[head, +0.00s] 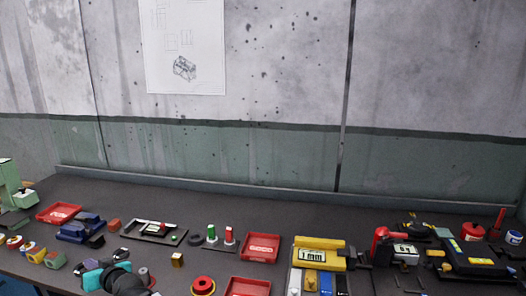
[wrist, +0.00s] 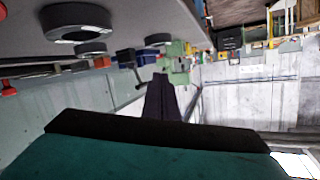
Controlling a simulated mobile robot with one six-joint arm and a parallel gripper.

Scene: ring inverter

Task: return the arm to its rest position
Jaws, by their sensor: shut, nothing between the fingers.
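In the wrist view my gripper (wrist: 163,82) points away from the camera, its dark fingers together and nothing held between them. Its teal body (wrist: 140,155) with a black edge fills the bottom of that view. In the head view a teal and dark grey part of my arm (head: 120,279) shows low at the left, above the front of the bench; the fingertips are not clear there. In the wrist view, which is strongly tilted, dark rings (wrist: 75,20) lie on the bench at the upper left, apart from the fingers.
The bench (head: 335,208) is crowded: red trays (head: 262,247), a yellow-topped unit (head: 319,255), a red-handled tool (head: 384,240) and a blue block (head: 80,228). A pale green machine (head: 12,185) stands at the far left. A concrete wall (head: 270,80) stands behind; the air above the bench is clear.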

